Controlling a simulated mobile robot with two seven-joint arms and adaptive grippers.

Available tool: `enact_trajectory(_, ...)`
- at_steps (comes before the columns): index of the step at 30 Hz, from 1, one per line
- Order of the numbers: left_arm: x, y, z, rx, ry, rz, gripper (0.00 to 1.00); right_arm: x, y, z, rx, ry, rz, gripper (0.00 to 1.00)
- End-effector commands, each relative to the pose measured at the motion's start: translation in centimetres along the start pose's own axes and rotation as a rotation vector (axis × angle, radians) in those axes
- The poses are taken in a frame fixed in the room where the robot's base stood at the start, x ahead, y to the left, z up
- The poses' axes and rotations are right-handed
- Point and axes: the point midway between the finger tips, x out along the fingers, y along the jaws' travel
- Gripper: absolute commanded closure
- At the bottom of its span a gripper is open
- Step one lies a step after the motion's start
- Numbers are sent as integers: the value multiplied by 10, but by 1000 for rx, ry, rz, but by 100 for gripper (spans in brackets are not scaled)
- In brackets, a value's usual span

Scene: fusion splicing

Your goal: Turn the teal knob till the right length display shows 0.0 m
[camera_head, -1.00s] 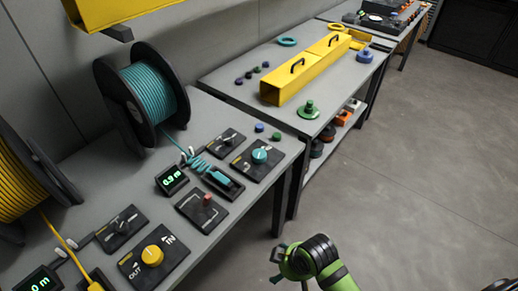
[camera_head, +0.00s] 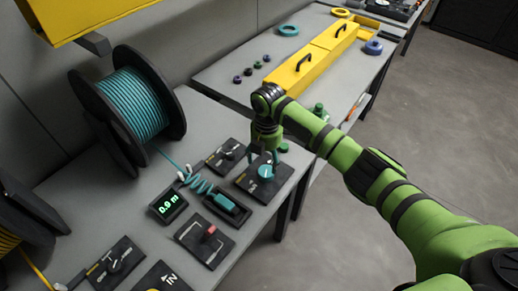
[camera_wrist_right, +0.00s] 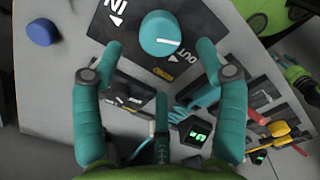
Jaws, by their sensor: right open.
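The teal knob (camera_head: 265,171) stands on a black IN/OUT panel at the table's right end. In the right wrist view the knob (camera_wrist_right: 160,35) shows a white pointer line. My right gripper (camera_head: 265,158) is just above the knob, pointing down. In the wrist view its two teal fingers (camera_wrist_right: 161,55) are apart, with the knob between and slightly beyond their tips; contact cannot be made out. The right length display (camera_head: 168,204) reads 0.9 m in green. My left gripper (camera_wrist_right: 294,76) appears small at the right of the wrist view; its finger state is unclear.
A teal cable runs from its reel (camera_head: 135,103) to a teal holder (camera_head: 227,206). A panel with a red lever (camera_head: 211,230) and a switch panel (camera_head: 226,154) stand close by. A blue cap (camera_wrist_right: 42,32) lies beside the knob panel.

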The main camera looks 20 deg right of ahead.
Motion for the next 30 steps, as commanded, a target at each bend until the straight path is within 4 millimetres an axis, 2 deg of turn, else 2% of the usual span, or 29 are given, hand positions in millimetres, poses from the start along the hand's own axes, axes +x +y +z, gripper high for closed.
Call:
enact_trajectory(5, -2, 1, 3, 0, -5, 1, 37, 4, 2, 6, -16, -4, -11, 27)
enact_trajectory(12, -8, 0, 2, 0, -4, 1, 37, 41, 2, 5, -15, -5, -9, 27)
enact_trajectory(18, -8, 0, 0, 0, -2, 0, 37, 62, 2, 5, -15, -5, -7, 27)
enact_trajectory(28, -8, 1, 1, 1, -3, 1, 37, 66, 2, 5, -16, -5, -4, 27)
enact_trajectory(29, -8, 1, 1, 0, -3, 1, 37, 66, 2, 5, -16, -5, -4, 35)
enact_trajectory(30, -8, 1, 1, 1, -3, 1, 37, 66, 2, 5, -15, -5, -4, 51)
